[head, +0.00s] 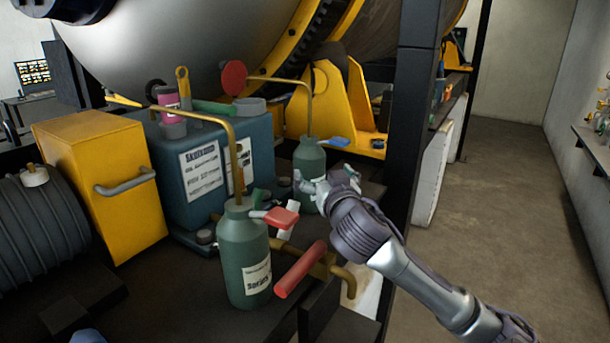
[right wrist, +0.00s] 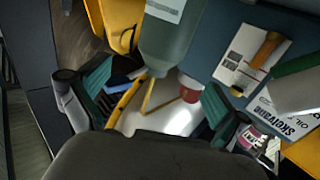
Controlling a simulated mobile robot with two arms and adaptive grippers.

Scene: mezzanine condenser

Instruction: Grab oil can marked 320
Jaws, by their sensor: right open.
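Two green oil cans with thin brass spouts stand on the dark bench. The front can (head: 243,262) is upright with a pale label, its small print unclear. The rear can (head: 310,155) is upright near the blue drum, its lower part partly hidden by my right gripper (head: 322,182). In the right wrist view, which looks upside down, a green can (right wrist: 170,45) shows beyond the open fingers (right wrist: 158,84), with only part of its label in sight. No 320 can be read on either can. My right gripper is open and empty. My left gripper is not in view.
A blue drum (head: 185,205) and a yellow box (head: 110,190) stand left of the cans. A dark post (head: 412,110) rises to the right, beside open floor (head: 500,200).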

